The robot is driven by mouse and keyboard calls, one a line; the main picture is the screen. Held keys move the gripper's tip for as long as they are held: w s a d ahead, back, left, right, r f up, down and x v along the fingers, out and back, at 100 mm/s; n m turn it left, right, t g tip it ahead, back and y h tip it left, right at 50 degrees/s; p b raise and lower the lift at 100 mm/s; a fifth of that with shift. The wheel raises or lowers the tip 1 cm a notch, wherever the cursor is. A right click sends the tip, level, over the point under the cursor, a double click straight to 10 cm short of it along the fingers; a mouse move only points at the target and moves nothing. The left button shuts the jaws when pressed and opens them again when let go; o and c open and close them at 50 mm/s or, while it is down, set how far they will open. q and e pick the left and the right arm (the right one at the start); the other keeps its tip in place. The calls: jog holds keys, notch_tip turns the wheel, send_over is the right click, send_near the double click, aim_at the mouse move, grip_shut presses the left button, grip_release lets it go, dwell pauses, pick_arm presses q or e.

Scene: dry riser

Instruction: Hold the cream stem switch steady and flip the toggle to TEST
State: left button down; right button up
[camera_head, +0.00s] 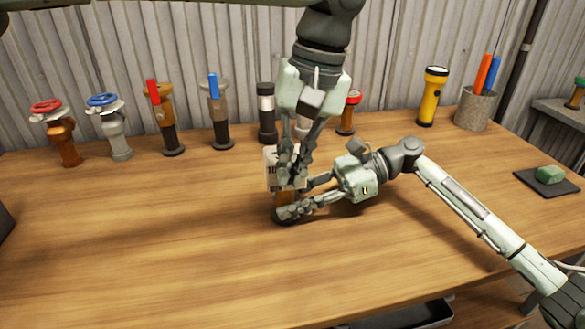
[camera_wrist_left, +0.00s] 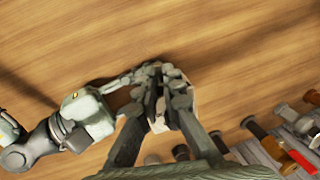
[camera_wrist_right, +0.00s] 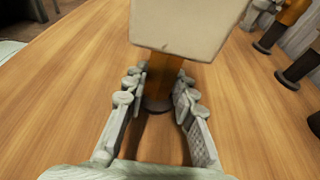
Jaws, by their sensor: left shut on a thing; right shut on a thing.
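The cream stem switch (camera_head: 270,168) stands upright on the table, a cream box on an orange-brown stem with a dark round base. In the right wrist view its box (camera_wrist_right: 190,28) is at the top, with the stem (camera_wrist_right: 160,82) below. My left gripper (camera_head: 286,178) comes down from above and is shut at the box; its fingers (camera_wrist_left: 166,88) hide the toggle, so I cannot read its position. My right gripper (camera_head: 295,198) reaches in low from the right and is shut on the stem, one finger on each side, just under the box.
Behind stand a red-wheel valve (camera_head: 60,130), a blue-wheel valve (camera_head: 108,125), red-lever (camera_head: 162,115) and blue-lever (camera_head: 218,115) fittings, and a dark cylinder (camera_head: 266,115). A yellow flashlight (camera_head: 431,97) and pen cup (camera_head: 476,108) are back right. The front table is clear.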

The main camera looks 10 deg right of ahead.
pick_arm(q)
jog(key=c, duration=1.7)
grip_release()
jog(key=shift+r, duration=0.15)
jog(key=r, duration=0.4)
jog(key=d+r, duration=0.1)
jog(key=r, duration=0.2)
jog(key=d+r, duration=0.1)
jog(key=r, duration=0.3)
jog(key=shift+s+d+r, duration=0.1)
jog(key=shift+r, duration=0.2)
pick_arm(e)
jog(key=o, duration=1)
jog(key=shift+c, duration=0.2)
jog(key=shift+d, duration=0.1)
